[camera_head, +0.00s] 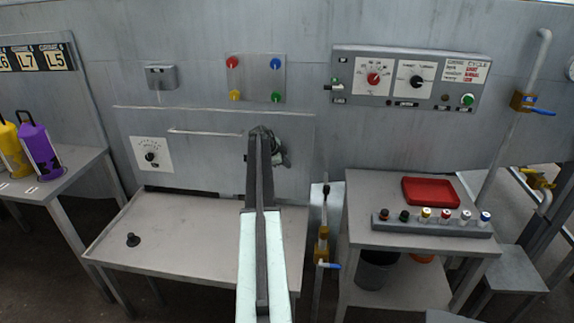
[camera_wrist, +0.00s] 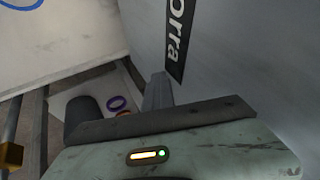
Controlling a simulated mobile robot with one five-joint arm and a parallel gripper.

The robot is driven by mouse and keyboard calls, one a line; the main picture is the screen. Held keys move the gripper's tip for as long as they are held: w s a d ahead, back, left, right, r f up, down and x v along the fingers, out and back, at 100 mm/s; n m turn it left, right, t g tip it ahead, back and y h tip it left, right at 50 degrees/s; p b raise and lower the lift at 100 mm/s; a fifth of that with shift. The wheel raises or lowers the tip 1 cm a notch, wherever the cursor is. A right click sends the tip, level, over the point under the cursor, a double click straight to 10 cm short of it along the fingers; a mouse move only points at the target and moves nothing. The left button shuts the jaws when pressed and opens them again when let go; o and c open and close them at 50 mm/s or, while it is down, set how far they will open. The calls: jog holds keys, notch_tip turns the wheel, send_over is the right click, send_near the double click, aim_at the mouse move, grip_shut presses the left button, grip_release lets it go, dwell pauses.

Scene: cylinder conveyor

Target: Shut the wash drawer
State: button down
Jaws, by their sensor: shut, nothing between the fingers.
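A grey front panel (camera_head: 215,155) with a horizontal bar handle (camera_head: 205,132) and a dial is on the wall, left of centre in the head view. It may be the wash drawer, but no readable label confirms this. I cannot tell how far out it stands. My gripper (camera_head: 262,135) is shut and empty, reaching up in front of the panel's right part, right of the bar handle. My arm hides part of the panel there. In the wrist view my gripper (camera_wrist: 157,92) points beside a grey surface with a dark label strip (camera_wrist: 176,40), only partly readable.
A rimmed grey table (camera_head: 185,240) with a black knob (camera_head: 133,240) stands below the panel. At right, a table (camera_head: 390,235) holds a red tray (camera_head: 430,191) and a rack (camera_head: 430,226) of several coloured caps. Purple (camera_head: 40,150) and yellow containers stand at left.

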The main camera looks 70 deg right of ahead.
jog(key=w+a+r+p, duration=0.1)
jog(key=a+r+p, duration=0.7)
jog(key=a, duration=0.1)
jog(key=shift+w+a, duration=0.15)
jog(key=shift+w, duration=0.1)
